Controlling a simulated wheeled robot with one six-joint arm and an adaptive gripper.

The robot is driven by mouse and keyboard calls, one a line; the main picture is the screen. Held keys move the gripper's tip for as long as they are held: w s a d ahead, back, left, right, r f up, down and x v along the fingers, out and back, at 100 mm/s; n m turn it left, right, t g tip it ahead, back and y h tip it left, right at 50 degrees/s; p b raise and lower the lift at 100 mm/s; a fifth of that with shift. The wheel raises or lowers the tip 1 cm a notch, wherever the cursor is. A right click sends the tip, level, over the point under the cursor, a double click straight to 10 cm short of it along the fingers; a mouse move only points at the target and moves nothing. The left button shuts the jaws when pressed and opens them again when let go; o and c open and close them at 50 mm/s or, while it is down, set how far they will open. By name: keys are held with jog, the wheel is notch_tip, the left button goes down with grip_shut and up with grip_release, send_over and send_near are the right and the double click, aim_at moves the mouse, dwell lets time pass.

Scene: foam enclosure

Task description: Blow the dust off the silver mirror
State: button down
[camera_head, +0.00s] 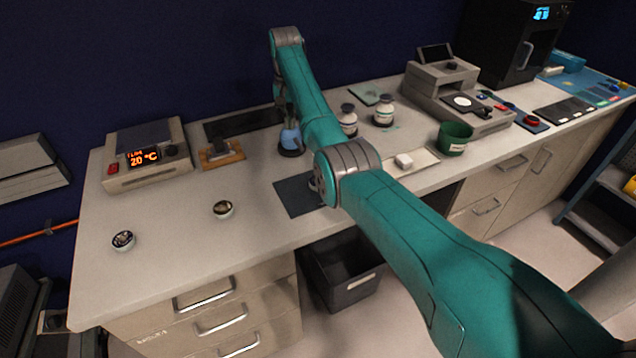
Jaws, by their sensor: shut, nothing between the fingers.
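A dark mat (292,197) lies near the front edge of the bench. A small silvery round piece (313,184), possibly the silver mirror, shows at its right side, mostly hidden by my arm's elbow. Dust on it cannot be made out. A blue bulb-shaped object (290,138) stands in a dark round base further back, partly beside my forearm. My gripper (283,108) is largely hidden behind the forearm, just above the blue object. It is shut and empty. Whether it touches the blue object cannot be told.
Two small round pots (223,209) (123,241) stand at the left front. A hotplate (148,158) reads 20 °C. A dark bin (345,280) is below. The left bench front is mostly clear.

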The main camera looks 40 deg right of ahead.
jog(key=shift+r, duration=1.65)
